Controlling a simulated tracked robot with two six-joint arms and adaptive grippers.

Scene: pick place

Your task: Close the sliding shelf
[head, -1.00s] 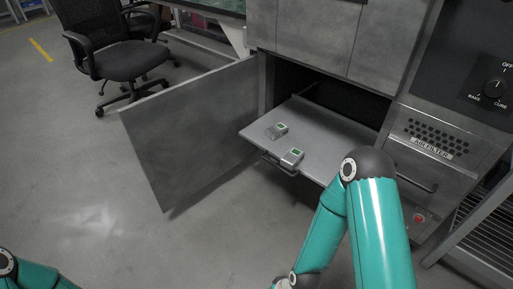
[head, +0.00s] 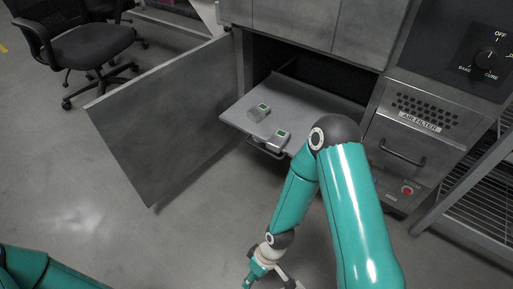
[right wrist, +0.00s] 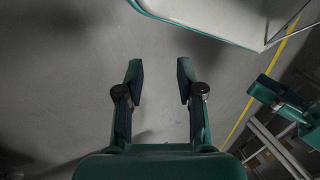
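The sliding shelf (head: 290,103) is a flat grey board pulled out of the dark opening of the cabinet. A bar handle (head: 262,150) sits along its front edge, partly hidden by my right arm. In the right wrist view my right gripper (right wrist: 160,78) is open and empty above bare floor. My left gripper is out of view.
A grey cabinet door (head: 165,120) hangs open left of the shelf. An office chair (head: 75,45) stands at the far left. An oven-like unit (head: 425,125) and a wire rack (head: 480,200) stand at the right. The floor in front is clear.

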